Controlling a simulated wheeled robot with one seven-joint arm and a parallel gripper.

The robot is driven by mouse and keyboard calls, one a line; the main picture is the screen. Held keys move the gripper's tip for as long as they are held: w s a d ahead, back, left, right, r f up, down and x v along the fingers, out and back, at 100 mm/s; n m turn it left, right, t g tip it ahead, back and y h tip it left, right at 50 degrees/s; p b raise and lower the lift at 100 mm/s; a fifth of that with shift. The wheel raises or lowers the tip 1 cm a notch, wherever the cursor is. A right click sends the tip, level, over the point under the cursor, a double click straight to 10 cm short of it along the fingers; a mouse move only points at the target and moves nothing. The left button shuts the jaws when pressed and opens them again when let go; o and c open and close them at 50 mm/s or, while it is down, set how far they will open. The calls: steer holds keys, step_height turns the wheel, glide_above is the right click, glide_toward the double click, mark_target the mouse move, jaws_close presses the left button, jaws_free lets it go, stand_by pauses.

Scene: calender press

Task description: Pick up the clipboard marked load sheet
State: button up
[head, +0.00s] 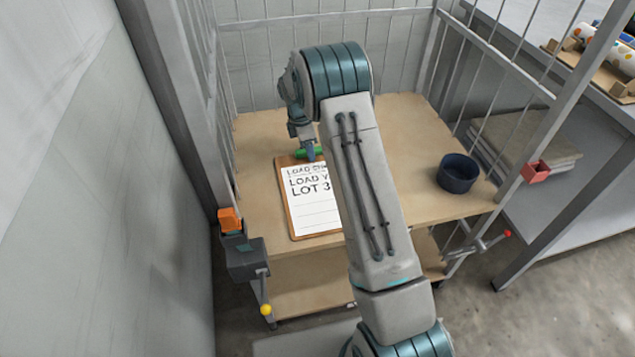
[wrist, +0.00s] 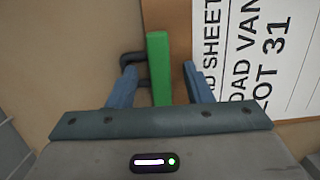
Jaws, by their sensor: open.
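The clipboard (head: 292,230) is a brown board with a white sheet on a wooden cart shelf; its printing reads in part "LOAD" and "LOT 3", and my arm hides its right side. In the wrist view the sheet (wrist: 245,50) shows "LOT 31", and the board's brown edge (wrist: 180,30) is visible. A green clip (wrist: 158,68) sits at the board's top edge; it also shows in the head view (head: 303,153). My gripper (wrist: 160,80) is open, its two blue fingers on either side of the green clip with gaps visible. In the head view my gripper (head: 310,150) is at the clip.
A dark blue bowl (head: 458,173) stands at the right of the wooden shelf (head: 400,135). Wire mesh sides and posts enclose the shelf at left, back and right. An orange-topped fixture (head: 230,220) is at the left front post. A grey wall stands close at left.

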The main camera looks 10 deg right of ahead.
steer(key=shift+f, duration=0.15)
steer(key=shift+c, duration=0.5)
jaws_close()
